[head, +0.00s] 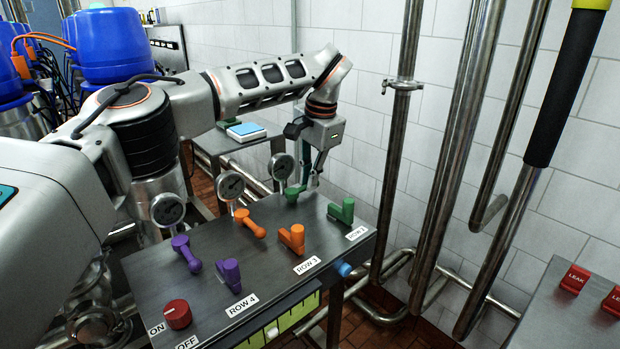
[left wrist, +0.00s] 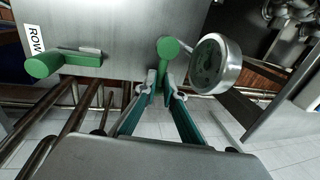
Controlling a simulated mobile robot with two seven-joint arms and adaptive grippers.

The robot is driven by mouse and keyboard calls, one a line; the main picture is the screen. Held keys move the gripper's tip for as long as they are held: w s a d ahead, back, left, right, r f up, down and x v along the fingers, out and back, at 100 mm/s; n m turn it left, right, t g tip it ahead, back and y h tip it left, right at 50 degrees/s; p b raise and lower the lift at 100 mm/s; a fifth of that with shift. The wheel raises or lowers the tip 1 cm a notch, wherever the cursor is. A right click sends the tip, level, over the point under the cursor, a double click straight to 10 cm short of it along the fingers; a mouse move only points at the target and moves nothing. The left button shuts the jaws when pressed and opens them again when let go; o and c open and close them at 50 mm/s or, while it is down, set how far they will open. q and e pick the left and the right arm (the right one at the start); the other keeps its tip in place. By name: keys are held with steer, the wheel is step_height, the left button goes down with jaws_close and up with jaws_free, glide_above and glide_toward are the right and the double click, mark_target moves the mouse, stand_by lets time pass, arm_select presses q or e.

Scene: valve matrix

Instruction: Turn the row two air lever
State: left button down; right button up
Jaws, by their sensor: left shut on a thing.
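My left gripper (head: 303,180) reaches down at the far end of the metal valve panel (head: 262,275). It is shut on the far green lever (head: 292,193), whose round knob (left wrist: 168,48) shows just beyond the fingers in the left wrist view. The fingertips (left wrist: 163,86) sit on either side of the lever's arm. A second green lever (head: 342,211) stands nearer the front edge, beside a row label (head: 357,233) whose number is hard to read. It also shows at the left of the wrist view (left wrist: 45,65). My right gripper is not in view.
A round gauge (head: 283,167) stands close beside the held lever. Orange levers (head: 292,238) and purple levers (head: 229,275) stand in the rows to the left. A red knob (head: 177,314) is at the near left. Vertical steel pipes (head: 398,140) rise right of the panel.

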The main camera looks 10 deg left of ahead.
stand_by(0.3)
arm_select(q)
steer(key=c, duration=2.1)
jaws_free()
steer(key=shift+c, duration=0.2)
steer(key=shift+r, duration=0.1)
step_height(320, 180, up, 12)
steer(key=s+d, duration=0.1)
steer(key=d, duration=0.1)
steer(key=shift+s+f, duration=0.15)
steer(key=shift+f, duration=0.05)
